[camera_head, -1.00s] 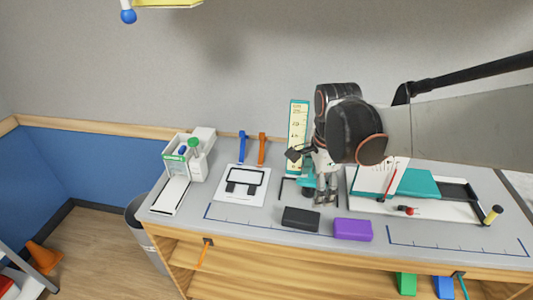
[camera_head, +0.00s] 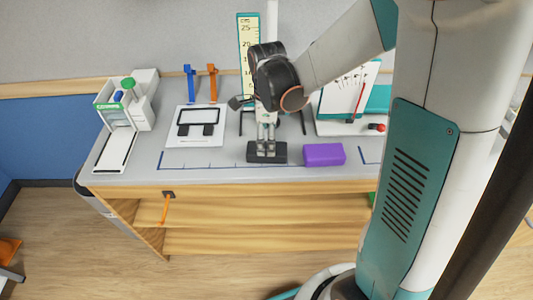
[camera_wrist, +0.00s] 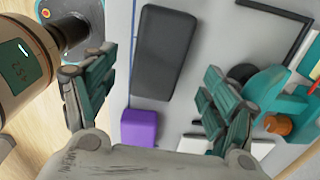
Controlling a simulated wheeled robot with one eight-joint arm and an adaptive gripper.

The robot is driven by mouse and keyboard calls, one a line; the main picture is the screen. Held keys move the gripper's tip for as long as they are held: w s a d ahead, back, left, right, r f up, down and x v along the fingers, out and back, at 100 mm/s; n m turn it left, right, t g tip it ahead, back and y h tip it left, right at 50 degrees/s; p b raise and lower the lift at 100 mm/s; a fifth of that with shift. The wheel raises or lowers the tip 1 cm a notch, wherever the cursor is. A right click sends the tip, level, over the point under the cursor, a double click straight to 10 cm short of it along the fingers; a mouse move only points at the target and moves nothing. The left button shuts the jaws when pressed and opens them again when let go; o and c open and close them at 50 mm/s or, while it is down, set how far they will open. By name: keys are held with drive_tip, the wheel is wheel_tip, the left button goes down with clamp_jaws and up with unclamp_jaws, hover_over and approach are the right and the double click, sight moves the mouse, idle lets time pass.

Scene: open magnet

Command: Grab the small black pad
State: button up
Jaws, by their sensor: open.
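The small black pad (camera_head: 281,153) lies flat on the grey bench top near its front edge, just left of the purple block (camera_head: 324,154). In the wrist view the black pad (camera_wrist: 165,45) is a dark rounded rectangle beyond the fingertips, lying between their lines. My gripper (camera_head: 267,150) points down over the pad, its fingers covering part of it in the head view. In the wrist view my gripper (camera_wrist: 160,85) has its fingers spread wide with nothing between them. The height gap to the pad is hard to judge.
A white card with a black frame and two dark pieces (camera_head: 195,126) lies to the left. A white board with a red pointer (camera_head: 345,95) stands to the right. A tall ruler (camera_head: 247,45), blue (camera_head: 190,83) and orange (camera_head: 212,83) stands are behind. Bare bench lies left of the pad.

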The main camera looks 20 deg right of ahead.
sight(280, 157)
wheel_tip(280, 157, down, 6)
drive_tip(key=shift+r+b, duration=0.15)
drive_tip(key=shift+b, duration=1.1)
drive_tip(key=shift+s, duration=0.1)
drive_tip(key=c, duration=1.1)
